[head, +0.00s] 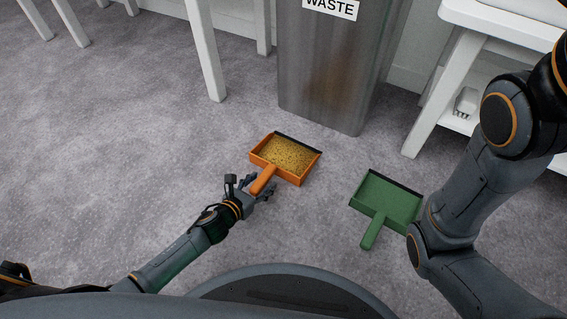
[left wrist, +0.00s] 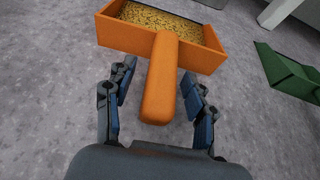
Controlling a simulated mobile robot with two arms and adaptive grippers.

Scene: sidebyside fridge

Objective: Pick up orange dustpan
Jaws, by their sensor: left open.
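The orange dustpan (head: 282,158) lies on the grey carpet in front of the waste bin, filled with yellowish crumbs. Its handle points toward me. My left gripper (head: 252,187) is at the handle. In the left wrist view, the orange dustpan (left wrist: 158,40) is ahead and its handle runs between the two spread fingers of my left gripper (left wrist: 160,90). The fingers stand on either side of the handle with visible gaps. My right arm shows at the right of the head view, but its gripper is out of view.
A green dustpan (head: 387,200) lies to the right of the orange one; it also shows in the left wrist view (left wrist: 290,72). A metal waste bin (head: 335,70) stands behind. A white table (head: 440,95) is at the right. Carpet on the left is clear.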

